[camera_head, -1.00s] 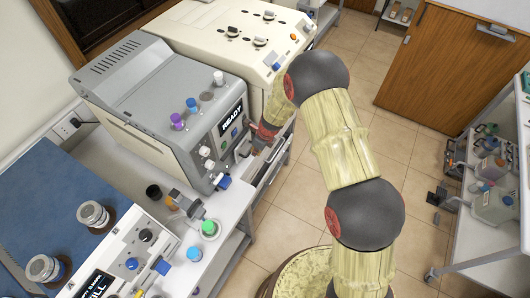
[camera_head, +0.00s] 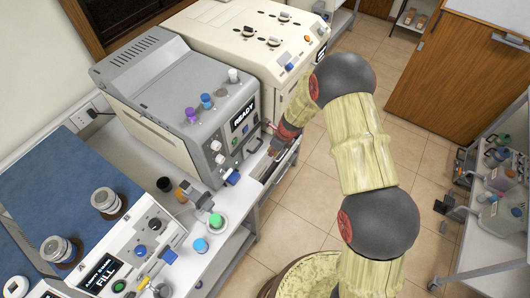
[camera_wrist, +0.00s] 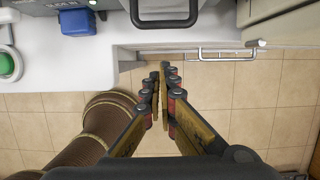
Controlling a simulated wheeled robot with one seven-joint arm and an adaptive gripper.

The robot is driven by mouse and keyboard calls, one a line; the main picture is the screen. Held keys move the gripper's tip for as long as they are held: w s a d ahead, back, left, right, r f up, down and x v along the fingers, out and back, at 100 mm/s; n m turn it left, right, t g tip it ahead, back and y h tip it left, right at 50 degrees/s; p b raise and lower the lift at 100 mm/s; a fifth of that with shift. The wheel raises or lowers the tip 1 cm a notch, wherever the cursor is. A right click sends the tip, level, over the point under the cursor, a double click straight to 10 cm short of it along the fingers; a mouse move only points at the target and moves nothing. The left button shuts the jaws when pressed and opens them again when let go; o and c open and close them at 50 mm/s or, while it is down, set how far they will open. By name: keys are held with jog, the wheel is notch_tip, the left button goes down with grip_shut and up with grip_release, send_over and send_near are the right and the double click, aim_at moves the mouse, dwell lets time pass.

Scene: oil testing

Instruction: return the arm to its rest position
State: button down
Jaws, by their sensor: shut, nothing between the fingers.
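My arm reaches in from the lower right in the head view, with yellowish links and dark round joints. My gripper (camera_head: 275,147) is at the right front of the grey machine (camera_head: 175,95), near the bench edge; its fingertips are small and partly hidden there. In the wrist view my gripper (camera_wrist: 161,75) has its fingers together with nothing between them. It points past the bench edge above the tiled floor.
A cream machine (camera_head: 255,40) stands behind the grey one. A shelf (camera_head: 490,240) stands at the right. Open tiled floor (camera_head: 310,190) lies between.

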jog(key=v, duration=0.9)
jog(key=shift+w+r, duration=0.15)
jog(key=shift+w, duration=0.05)
